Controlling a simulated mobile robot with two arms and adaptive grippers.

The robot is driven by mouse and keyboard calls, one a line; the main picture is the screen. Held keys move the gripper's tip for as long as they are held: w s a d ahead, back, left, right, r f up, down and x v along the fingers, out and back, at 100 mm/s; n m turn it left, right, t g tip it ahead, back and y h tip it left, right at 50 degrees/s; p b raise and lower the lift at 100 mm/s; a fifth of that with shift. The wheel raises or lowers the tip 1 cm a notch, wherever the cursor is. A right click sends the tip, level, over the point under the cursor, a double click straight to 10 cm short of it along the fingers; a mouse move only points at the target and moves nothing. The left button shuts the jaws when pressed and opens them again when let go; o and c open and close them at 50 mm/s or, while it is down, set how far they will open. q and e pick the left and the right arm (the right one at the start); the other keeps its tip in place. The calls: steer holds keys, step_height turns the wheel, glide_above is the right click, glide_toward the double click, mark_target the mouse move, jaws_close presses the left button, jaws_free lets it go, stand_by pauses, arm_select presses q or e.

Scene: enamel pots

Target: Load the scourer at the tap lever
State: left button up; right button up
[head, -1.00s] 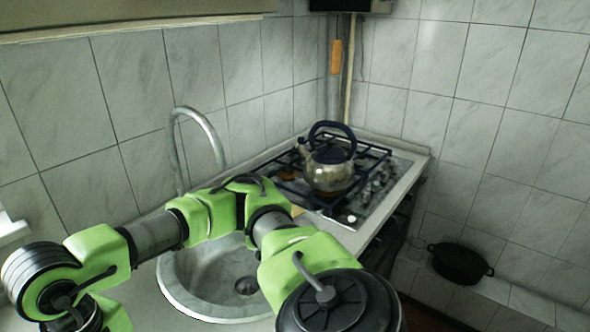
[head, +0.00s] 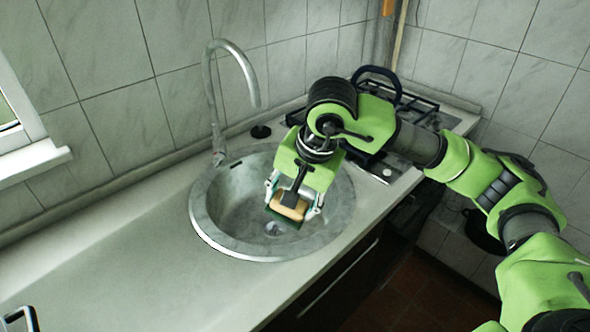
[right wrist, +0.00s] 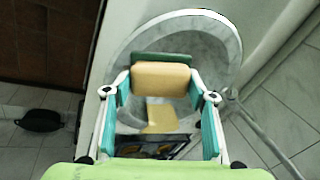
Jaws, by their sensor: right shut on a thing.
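The scourer (head: 288,207), a yellow-tan sponge with a dark green layer, is held over the sink bowl. My right gripper (head: 293,199) is shut on it. In the right wrist view the scourer (right wrist: 160,78) sits between the teal-padded fingertips, its green layer on the far side. A smaller tan patch lies behind it, and I cannot tell what it is. The tap (head: 213,105) is a tall, silver curved spout at the back left of the sink, apart from my gripper. I cannot make out its lever clearly.
The round grey sink (head: 205,232) is set in a pale counter (head: 130,265), clear to the left. A small black disc (head: 261,131) lies behind the sink. The kettle (head: 376,75) on the hob is mostly hidden by my right arm. A dark curved thing (head: 20,318) shows at bottom left.

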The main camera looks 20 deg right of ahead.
arm_select(q)
steer(key=shift+s+a, duration=0.2)
steer(key=shift+a, duration=0.05)
arm_select(e)
steer(key=w+d+m+t+h, duration=0.1)
steer(key=w+m, duration=0.4)
steer(key=w, duration=1.5)
steer(key=shift+d+r+t+h, duration=0.25)
steer(key=shift+d+t+h, duration=0.15)
steer(key=shift+d+t, duration=0.25)
arm_select(q)
steer(key=shift+f+b, duration=0.75)
steer(key=shift+f, duration=0.15)
arm_select(e)
steer(key=s, duration=0.8)
steer(key=shift+a, duration=0.35)
arm_select(q)
steer(key=shift+r+p, duration=0.45)
arm_select(e)
steer(key=s+r, duration=0.4)
steer(key=s, duration=0.1)
steer(key=shift+a, duration=0.15)
steer(key=shift+s+f, duration=0.1)
